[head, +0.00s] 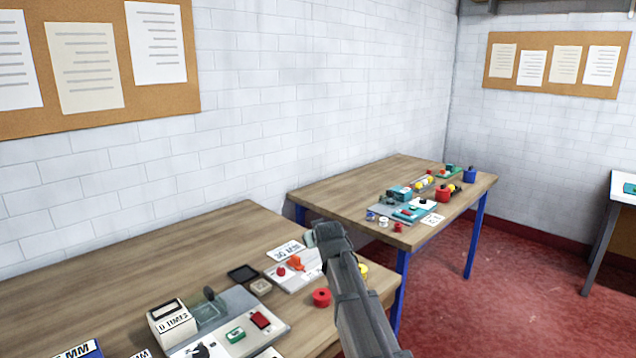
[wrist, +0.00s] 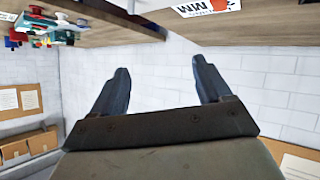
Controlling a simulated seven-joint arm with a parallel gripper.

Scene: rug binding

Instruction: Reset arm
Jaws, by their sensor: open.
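My arm (head: 358,300) reaches up from the lower right of the head view, in front of the near table's right end. My gripper (wrist: 155,85) shows in the wrist view with its two dark fingers spread apart and nothing between them. Behind the fingers is only white brick wall, and the wrist view is turned over, with the tables at its top. In the head view the fingertips cannot be made out, as the arm's dark end hides them.
The near table (head: 100,260) holds a labelled box (head: 172,322), a grey panel (head: 215,325), a red knob (head: 321,297) and a white card (head: 285,251). The far table (head: 340,190) bears several small coloured parts. Red floor (head: 500,290) is open at right.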

